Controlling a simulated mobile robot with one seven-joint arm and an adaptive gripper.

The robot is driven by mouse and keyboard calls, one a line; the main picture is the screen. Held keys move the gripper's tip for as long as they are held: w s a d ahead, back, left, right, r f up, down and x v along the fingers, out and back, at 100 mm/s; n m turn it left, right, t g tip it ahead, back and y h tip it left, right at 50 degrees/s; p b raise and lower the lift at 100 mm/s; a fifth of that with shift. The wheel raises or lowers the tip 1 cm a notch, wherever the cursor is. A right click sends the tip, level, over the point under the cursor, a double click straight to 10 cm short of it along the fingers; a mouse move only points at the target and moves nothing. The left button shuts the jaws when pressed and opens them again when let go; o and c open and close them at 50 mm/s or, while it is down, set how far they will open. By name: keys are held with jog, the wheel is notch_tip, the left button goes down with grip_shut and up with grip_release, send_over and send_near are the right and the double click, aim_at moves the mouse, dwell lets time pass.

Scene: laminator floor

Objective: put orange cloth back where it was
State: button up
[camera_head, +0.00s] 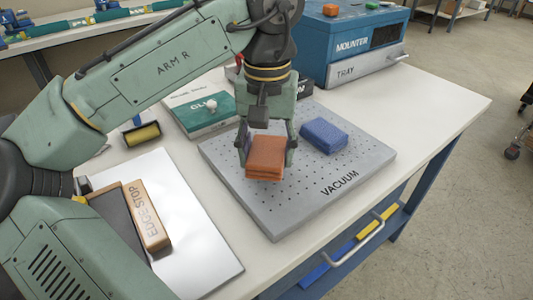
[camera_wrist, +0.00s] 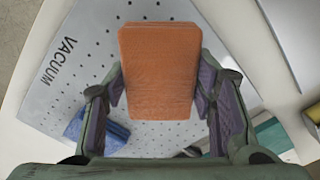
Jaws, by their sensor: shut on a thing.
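The folded orange cloth (camera_head: 265,157) is between the fingers of my gripper (camera_head: 266,150), over the grey perforated vacuum plate (camera_head: 285,219). In the wrist view the orange cloth (camera_wrist: 160,75) lies between both fingers of my gripper (camera_wrist: 160,100), which is shut on it. I cannot tell whether the cloth touches the plate or hangs just above it. A folded blue cloth (camera_head: 324,137) lies on the plate to the right of the gripper. The blue cloth also shows at the lower left in the wrist view (camera_wrist: 75,125), partly hidden by a finger.
A blue mounter with a tray (camera_head: 366,71) stands at the back. A green-and-white box (camera_head: 196,118) is behind the plate. A wooden edge stop (camera_head: 147,215) lies on a white sheet (camera_head: 196,235) at the left. The table (camera_head: 425,108) is bare to the right.

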aim_at(266, 160)
jog(key=shift+w, duration=0.75)
jog(key=shift+f, duration=1.8)
jog(key=shift+f, duration=0.2)
jog(key=o, duration=1.1)
jog(key=shift+r, duration=0.1)
notch_tip(266, 160, up, 12)
jog(key=shift+r, duration=0.1)
